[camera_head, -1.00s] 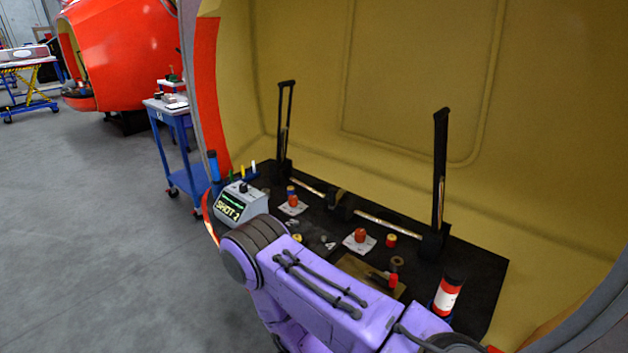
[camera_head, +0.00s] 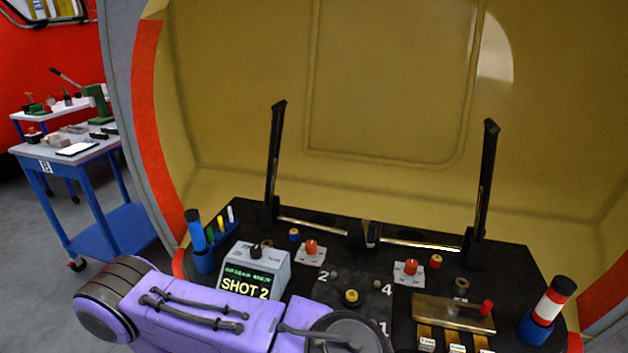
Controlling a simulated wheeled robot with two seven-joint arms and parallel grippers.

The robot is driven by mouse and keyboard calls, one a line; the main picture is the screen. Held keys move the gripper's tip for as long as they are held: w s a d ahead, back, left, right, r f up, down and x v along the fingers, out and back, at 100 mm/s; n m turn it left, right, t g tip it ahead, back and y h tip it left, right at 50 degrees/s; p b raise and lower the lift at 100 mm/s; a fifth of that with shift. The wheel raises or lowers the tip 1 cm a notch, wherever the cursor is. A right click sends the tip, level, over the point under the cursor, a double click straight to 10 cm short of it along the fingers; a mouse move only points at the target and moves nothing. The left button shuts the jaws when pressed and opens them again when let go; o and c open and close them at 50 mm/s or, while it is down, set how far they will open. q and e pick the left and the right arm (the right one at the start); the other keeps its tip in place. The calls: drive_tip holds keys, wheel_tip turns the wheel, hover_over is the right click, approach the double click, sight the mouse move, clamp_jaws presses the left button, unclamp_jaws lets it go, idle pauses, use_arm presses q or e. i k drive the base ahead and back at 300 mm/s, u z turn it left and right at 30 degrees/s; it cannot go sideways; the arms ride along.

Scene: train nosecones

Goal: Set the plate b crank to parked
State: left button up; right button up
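Two small white plates, each with an orange-red knob, are on the black bench: a left plate (camera_head: 310,258) with its knob (camera_head: 311,246), and a right plate (camera_head: 408,279) with its knob (camera_head: 407,267). A brass-coloured plate (camera_head: 440,311) with an upright red handle (camera_head: 487,308) lies at the front right. I cannot read which plate is b, nor a parked mark or the crank's setting. My purple arm crosses the lower left and hides part of the bench front. Neither gripper is in view.
A grey box reading SHOT 2 (camera_head: 254,273) stands at the bench's left. Two tall black posts (camera_head: 273,155) (camera_head: 486,185) rise behind, joined by a rod. A banded cylinder (camera_head: 551,305) is at the right. A blue cart (camera_head: 102,226) marked B stands left, outside the shell.

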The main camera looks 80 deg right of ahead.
sight(370, 229)
drive_tip(key=i, duration=0.4)
drive_tip(key=z, duration=4.6)
drive_tip(key=k, duration=0.95)
drive_tip(key=u, duration=1.45)
drive_tip(key=i, duration=0.55)
drive_tip(key=z, duration=0.1)
